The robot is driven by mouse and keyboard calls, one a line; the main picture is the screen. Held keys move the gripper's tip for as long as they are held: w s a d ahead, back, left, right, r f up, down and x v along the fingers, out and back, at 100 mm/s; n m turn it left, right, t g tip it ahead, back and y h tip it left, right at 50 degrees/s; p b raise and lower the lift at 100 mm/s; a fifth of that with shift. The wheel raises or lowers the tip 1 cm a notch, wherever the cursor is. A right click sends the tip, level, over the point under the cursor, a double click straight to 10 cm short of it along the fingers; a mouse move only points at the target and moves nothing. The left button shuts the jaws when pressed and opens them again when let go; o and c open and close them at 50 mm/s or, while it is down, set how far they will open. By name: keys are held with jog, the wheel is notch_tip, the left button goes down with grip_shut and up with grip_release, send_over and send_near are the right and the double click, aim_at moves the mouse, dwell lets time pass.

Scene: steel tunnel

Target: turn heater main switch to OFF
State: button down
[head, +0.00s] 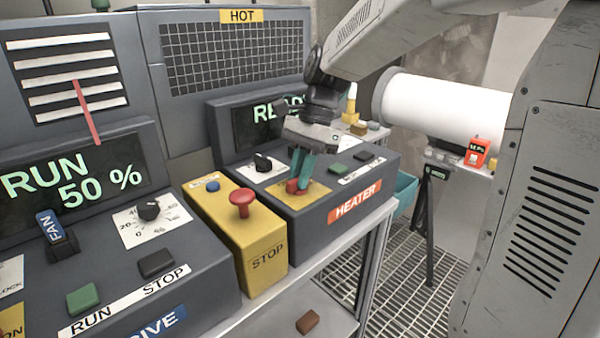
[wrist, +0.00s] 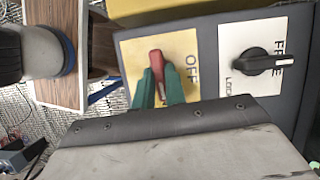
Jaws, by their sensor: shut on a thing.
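The heater main switch is a red handle (head: 293,187) on a yellow plate (head: 315,192) on top of the heater box. It also shows in the wrist view as a red handle (wrist: 157,62) on the yellow plate (wrist: 132,48). OFF is printed beside the handle, to its right in the wrist view. My gripper (head: 299,180) points down with its teal fingers shut on the red handle, one on each side. The fingers (wrist: 158,76) and my gripper body hide the lower part of the handle and plate in the wrist view.
A black FREE/LOCK knob (wrist: 262,62) stands beside the yellow plate. A red mushroom STOP button (head: 242,198) on a yellow box (head: 250,245) is close at left. Green (head: 338,169) and black (head: 363,155) buttons lie right of the switch. The READY display (head: 262,122) stands behind.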

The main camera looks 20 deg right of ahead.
jog(key=n+g, duration=0.1)
jog(key=n, duration=0.2)
jog(key=shift+w+n+h, duration=0.15)
jog(key=shift+n+h, duration=0.25)
jog(key=n, duration=0.2)
jog(key=n+g+h, duration=0.1)
jog(key=n, duration=0.1)
jog(key=shift+a+n, duration=0.2)
jog(key=shift+n, duration=0.1)
jog(key=n+h, duration=0.1)
jog(key=n, duration=0.1)
jog(key=n+h, duration=0.1)
jog(key=n, duration=0.1)
jog(key=shift+w+a+n+g, duration=0.1)
jog(key=shift+n+g, duration=0.2)
jog(key=shift+a+r+n+h, duration=0.1)
jog(key=shift+n+h, duration=0.8)
jog(key=shift+n, duration=1.2)
jog(key=c, duration=1.4)
grip_release()
jog(key=shift+c, duration=0.2)
jog(key=v, duration=0.7)
jog(key=shift+r, duration=0.35)
